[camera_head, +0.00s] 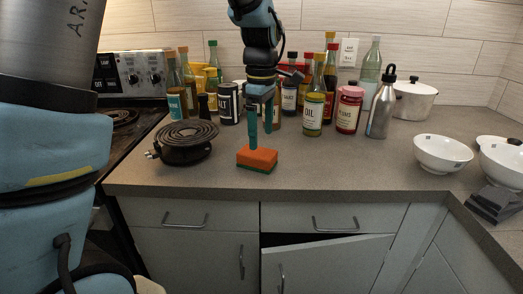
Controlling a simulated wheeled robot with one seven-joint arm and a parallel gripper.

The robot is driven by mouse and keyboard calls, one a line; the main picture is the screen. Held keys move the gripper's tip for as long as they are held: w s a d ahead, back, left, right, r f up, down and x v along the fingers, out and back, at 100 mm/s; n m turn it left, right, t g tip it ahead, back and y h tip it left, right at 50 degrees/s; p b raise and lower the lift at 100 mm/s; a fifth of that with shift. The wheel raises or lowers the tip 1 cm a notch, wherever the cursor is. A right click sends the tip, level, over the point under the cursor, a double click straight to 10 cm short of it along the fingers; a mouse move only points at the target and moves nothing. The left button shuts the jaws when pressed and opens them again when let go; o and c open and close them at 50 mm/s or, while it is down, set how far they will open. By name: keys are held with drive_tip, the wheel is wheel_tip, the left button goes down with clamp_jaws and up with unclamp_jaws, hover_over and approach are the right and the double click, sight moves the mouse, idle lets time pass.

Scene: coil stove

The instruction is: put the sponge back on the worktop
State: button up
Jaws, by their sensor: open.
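An orange sponge with a green underside (258,157) lies flat on the grey worktop (330,163), a little back from its front edge. My gripper (261,140) points down just above and behind the sponge. Its two fingers are apart, with nothing visible between them. The left fingertip comes down close to the sponge's top; I cannot tell whether it touches.
A black stove coil (187,141) lies left of the sponge. Several bottles and jars stand behind, with a metal flask (381,108) to the right. White bowls (442,153) stand at the right. A cabinet door (330,262) below hangs ajar.

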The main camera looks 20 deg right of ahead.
sight(262, 152)
wheel_tip(262, 152, up, 5)
drive_tip(key=shift+r, duration=0.1)
idle(0.6)
